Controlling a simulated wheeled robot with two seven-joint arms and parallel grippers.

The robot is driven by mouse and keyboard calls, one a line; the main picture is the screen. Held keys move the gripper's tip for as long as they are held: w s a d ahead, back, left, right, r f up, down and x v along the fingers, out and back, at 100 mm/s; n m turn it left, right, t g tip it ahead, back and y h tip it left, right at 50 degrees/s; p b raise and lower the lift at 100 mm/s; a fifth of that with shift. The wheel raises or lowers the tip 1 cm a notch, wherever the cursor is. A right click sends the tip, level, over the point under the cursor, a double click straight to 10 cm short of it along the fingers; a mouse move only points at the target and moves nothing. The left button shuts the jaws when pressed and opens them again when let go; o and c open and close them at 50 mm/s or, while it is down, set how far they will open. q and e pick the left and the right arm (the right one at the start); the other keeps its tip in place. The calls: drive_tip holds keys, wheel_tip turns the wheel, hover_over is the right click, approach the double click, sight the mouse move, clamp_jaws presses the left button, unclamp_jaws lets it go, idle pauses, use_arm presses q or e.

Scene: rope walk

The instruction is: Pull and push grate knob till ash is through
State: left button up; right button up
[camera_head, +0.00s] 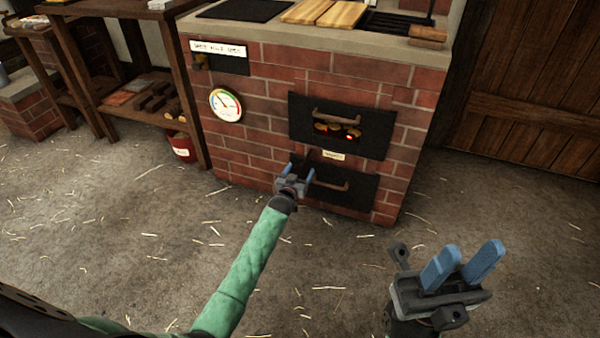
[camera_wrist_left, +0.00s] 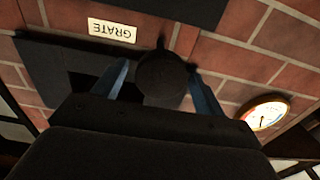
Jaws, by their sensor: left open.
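The grate knob (camera_wrist_left: 163,78) is a dark round knob, seen in the left wrist view between the two blue fingers of my left gripper (camera_head: 297,172). The fingers stand on either side of it, open, and I cannot tell whether they touch it. A white label reading GRATE (camera_wrist_left: 112,30) is on the brick front close by; it also shows in the head view (camera_head: 334,155). In the head view my left gripper largely hides the knob. My right gripper (camera_head: 464,258) is open and empty, well away from the stove over the floor.
The upper black firebox door (camera_head: 370,146) has a handle and glowing coals in its opening. A lower black door (camera_head: 360,193) with a handle sits close to my left gripper. A dial gauge (camera_head: 226,105) is on the bricks. A red bucket (camera_head: 183,148) stands left. The front floor is clear but for straw.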

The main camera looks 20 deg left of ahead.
sight(304, 163)
use_arm(q)
drive_tip(key=shift+w, duration=0.4)
drive_tip(key=c, duration=1.4)
drive_tip(key=w+b, duration=0.1)
drive_tip(key=w, duration=0.5)
drive_tip(key=shift+w+d, duration=0.1)
drive_tip(key=shift+o, duration=0.2)
drive_tip(key=shift+w+r, duration=0.1)
drive_tip(key=shift+w, duration=0.15)
drive_tip(key=o, duration=1.4)
drive_tip(key=shift+c, duration=0.2)
